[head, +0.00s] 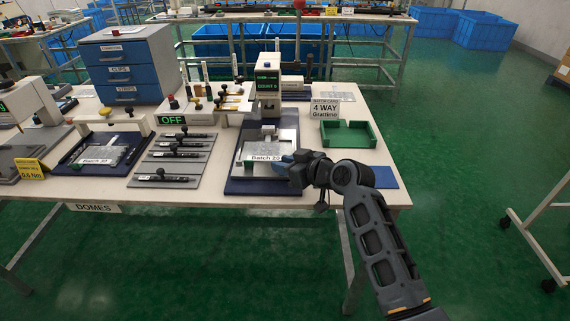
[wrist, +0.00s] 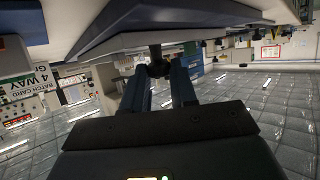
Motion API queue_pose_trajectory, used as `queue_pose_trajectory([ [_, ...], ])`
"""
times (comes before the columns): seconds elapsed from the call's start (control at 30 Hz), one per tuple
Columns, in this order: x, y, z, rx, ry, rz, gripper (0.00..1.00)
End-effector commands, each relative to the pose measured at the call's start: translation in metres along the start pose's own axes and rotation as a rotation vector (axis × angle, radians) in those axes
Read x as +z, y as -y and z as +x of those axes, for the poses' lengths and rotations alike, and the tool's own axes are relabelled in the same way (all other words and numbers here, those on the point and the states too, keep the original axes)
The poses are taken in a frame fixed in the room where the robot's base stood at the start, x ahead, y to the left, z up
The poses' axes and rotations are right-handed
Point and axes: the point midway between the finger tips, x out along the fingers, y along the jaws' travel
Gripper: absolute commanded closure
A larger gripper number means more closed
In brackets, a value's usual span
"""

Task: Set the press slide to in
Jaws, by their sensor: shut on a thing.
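The press (head: 267,88) stands near the table's right half, with a small green display on its head. Its slide (head: 246,143), a grey plate over a dark blue base (head: 250,187), carries a clear film (head: 262,147) with a "Batch 20" label. My gripper (head: 283,159) comes from the right at the slide's front. In the wrist view my gripper (wrist: 160,76) is shut on a dark knob (wrist: 156,59) below the plate edge, seen upside down. In the head view, the gripper hides the knob.
A green open tray (head: 348,136) and a "4 WAY" card (head: 326,112) stand right of the press. A rack of black-knobbed slides (head: 172,167) lies to its left. A blue mat (head: 385,178) lies at the right edge. Free floor lies right of the table.

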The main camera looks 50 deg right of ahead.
Motion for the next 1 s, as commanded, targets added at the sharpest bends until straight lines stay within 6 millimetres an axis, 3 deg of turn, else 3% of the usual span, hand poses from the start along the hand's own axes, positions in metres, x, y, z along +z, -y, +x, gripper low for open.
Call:
queue_pose_trajectory([
  [0.17, 0.000, -0.005, 0.005, 0.001, -0.001, -0.001, 1.00],
  [0.5, -0.013, -0.042, 0.040, 0.001, -0.001, -0.001, 1.00],
  [0.93, -0.019, -0.049, 0.044, 0.004, -0.003, -0.001, 1.00],
  [0.97, -0.019, -0.049, 0.044, 0.005, -0.003, -0.001, 0.71],
  [1.0, -0.019, -0.049, 0.044, 0.004, -0.003, -0.001, 0.67],
])
